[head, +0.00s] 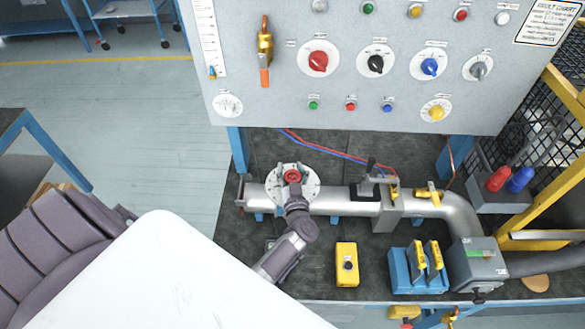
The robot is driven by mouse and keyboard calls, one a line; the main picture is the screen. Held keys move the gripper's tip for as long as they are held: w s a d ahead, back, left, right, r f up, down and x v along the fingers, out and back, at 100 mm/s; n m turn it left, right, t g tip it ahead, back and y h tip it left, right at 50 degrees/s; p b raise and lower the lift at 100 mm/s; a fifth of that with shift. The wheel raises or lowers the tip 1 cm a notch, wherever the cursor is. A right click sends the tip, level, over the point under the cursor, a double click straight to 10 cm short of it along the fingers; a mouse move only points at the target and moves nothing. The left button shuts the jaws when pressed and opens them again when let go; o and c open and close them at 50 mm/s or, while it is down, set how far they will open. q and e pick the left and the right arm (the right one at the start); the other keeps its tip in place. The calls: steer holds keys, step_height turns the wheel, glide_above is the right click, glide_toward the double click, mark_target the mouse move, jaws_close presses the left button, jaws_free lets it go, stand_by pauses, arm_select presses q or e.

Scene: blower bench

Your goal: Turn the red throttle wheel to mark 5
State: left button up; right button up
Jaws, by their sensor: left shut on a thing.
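The red throttle wheel (292,175) sits on a round white dial plate with marks (308,190), on top of the silver pipe (345,202). My left gripper (293,188) reaches up from below and is shut on the wheel at its near side. The gripper hides the near part of the wheel and dial, and the marks are too small to read. My right gripper is not in view.
A grey panel (340,105) with coloured knobs and buttons stands behind the pipe. A yellow button box (347,264) and a blue block with yellow parts (400,272) are on the dark bench (330,284) in front. A yellow frame (545,140) and mesh stand at the right.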

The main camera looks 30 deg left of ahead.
arm_select(q)
steer(key=shift+s+d+f+n+g+y, duration=0.1)
steer(key=shift+s+f+n+g+y, duration=0.05)
steer(key=shift+f+n+g+y, duration=0.2)
stand_by(0.6)
steer(key=o, duration=1)
steer(key=shift+r, duration=0.1)
steer(key=shift+c, duration=0.2)
steer(key=shift+r, duration=0.2)
